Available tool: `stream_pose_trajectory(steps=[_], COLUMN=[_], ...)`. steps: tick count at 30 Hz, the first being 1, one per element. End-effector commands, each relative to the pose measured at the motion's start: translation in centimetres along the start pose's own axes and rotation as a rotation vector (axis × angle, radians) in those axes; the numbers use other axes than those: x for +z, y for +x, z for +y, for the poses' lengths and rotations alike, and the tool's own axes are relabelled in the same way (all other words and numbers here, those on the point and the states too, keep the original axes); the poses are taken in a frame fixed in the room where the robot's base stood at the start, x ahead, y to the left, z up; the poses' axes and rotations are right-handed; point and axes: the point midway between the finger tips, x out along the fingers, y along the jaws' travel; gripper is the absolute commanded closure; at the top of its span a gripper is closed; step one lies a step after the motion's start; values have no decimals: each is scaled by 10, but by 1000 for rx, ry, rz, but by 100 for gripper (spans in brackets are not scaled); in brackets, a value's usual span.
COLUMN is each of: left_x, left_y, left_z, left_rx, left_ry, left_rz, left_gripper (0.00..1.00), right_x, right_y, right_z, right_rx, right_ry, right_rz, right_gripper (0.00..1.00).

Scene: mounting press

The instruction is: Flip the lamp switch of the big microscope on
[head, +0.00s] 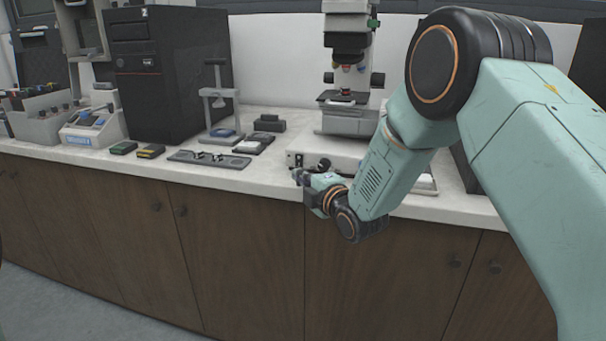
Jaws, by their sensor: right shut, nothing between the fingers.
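The big microscope (350,119) stands on the white counter, right of centre, with a white base box (345,150) at the counter's front. My right gripper (297,174) is shut and empty, just in front of and below the left part of the base front. I cannot tell whether it touches the base. My right arm hides the right part of the microscope base. The lamp switch's position is too small to tell. My left gripper is not in view.
A black computer tower (165,75), a small press stand (219,100) and a dark flat tray (209,159) stand left of the microscope on the counter (262,178). Brown cabinets (245,250) with round knobs run below. The space in front of the cabinets looks free.

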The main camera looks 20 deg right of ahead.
Motion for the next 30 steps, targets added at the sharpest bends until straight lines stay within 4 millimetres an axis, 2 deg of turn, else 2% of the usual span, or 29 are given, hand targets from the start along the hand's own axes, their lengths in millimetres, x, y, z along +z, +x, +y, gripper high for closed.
stream_pose_trajectory(steps=[3, 10, 30], left_x=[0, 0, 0], left_y=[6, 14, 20], left_z=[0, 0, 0], left_rx=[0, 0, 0], left_ry=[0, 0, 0], left_rz=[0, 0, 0], left_gripper=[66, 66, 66], right_x=[0, 22, 30], right_y=[18, 37, 44], right_z=[-1, -1, -2], right_rx=[2, 1, 15], right_ry=[-1, 1, -14], right_rz=[1, -2, -1], right_gripper=[100, 100, 100])
